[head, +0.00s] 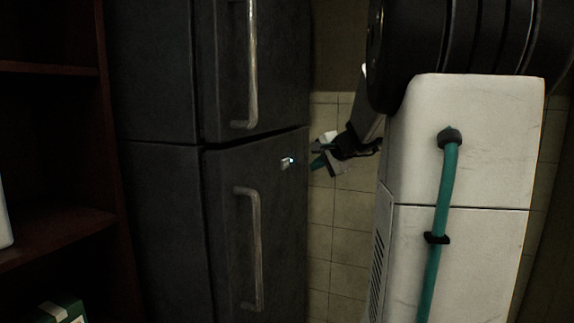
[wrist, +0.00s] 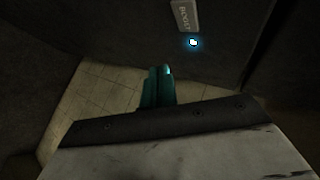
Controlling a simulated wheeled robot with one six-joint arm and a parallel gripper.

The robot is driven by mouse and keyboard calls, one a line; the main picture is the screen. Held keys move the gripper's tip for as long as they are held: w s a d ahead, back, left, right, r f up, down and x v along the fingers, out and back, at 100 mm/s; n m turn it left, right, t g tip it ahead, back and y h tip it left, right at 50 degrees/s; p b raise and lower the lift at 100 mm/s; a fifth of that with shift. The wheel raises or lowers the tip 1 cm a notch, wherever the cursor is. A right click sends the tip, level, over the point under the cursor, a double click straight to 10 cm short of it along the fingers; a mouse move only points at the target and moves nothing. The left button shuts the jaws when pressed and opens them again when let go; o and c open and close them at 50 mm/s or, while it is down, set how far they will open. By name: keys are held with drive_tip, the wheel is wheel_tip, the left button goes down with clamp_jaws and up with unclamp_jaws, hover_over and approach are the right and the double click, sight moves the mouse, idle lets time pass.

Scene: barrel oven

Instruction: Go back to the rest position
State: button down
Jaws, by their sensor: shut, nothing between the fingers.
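My gripper (head: 318,162) shows in the head view just right of the dark fridge, partly behind my own white and black body. In the wrist view my gripper (wrist: 158,84) has its teal fingers together, with nothing between them. It is apart from the fridge as far as I can tell. The dark two-door fridge (head: 225,215) stands upright with both doors shut. A small light-coloured tag with a glowing blue-white light (head: 286,163) is on its lower door. The tag (wrist: 184,16) and its light also show in the wrist view, ahead of the fingers.
A dark wooden shelf unit (head: 50,228) stands at the left, with a green and white box (head: 62,312) low down. Two metal handles, the upper (head: 250,70) and the lower (head: 254,250), stick out from the fridge doors. A tiled wall (head: 345,215) is behind.

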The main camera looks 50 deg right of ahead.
idle(0.4)
drive_tip(key=s+a+f+n+g+y, duration=0.2)
drive_tip(key=s+a+f+n, duration=0.1)
drive_tip(key=a, duration=0.4)
drive_tip(key=s+a+f+n+g+y, duration=0.1)
drive_tip(key=s+a+f+n+g, duration=0.15)
drive_tip(key=a, duration=0.45)
drive_tip(key=s+a+f+n+g+y, duration=0.2)
drive_tip(key=s+a+f+n, duration=0.15)
drive_tip(key=a, duration=0.45)
drive_tip(key=s+a+f+n+g+h, duration=0.2)
drive_tip(key=s+a+n, duration=0.7)
drive_tip(key=s+a, duration=0.5)
wheel_tip(320, 180, down, 2)
drive_tip(key=a+g, duration=0.1)
drive_tip(key=a, duration=0.1)
drive_tip(key=shift+a+n+g+h, duration=0.3)
drive_tip(key=shift+a+g+h, duration=0.05)
drive_tip(key=shift+h, duration=0.05)
drive_tip(key=shift+s, duration=0.1)
